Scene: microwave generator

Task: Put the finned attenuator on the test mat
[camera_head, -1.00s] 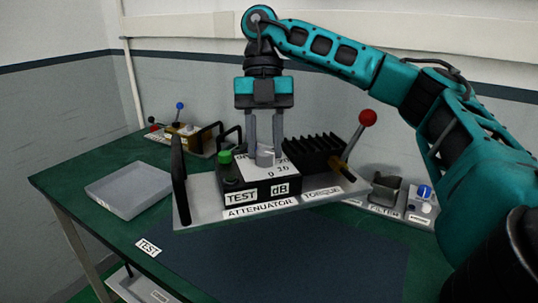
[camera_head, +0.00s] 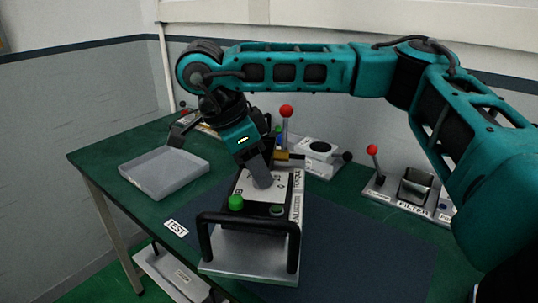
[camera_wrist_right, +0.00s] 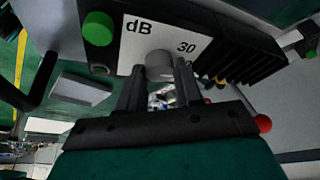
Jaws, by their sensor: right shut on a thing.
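The finned attenuator (camera_head: 250,247) is a light plate with a black box, green button, white dial face and black handle. Its dial face and black fins (camera_wrist_right: 243,62) show in the wrist view; the fins are mostly hidden behind my arm in the head view. My right gripper (camera_head: 262,178) is shut on the attenuator's grey knob (camera_wrist_right: 159,63). The test mat (camera_head: 375,245) is a dark blue area on the green table, beside a TEST label (camera_head: 175,228). The attenuator covers part of the mat; whether it touches it I cannot tell. My left gripper is not in view.
An empty grey tray (camera_head: 165,172) stands at the left of the table. A FILTER unit (camera_head: 414,190) with a red-knobbed lever is at the right. Another unit with a white top (camera_head: 318,150) stands behind. The mat's right part is clear.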

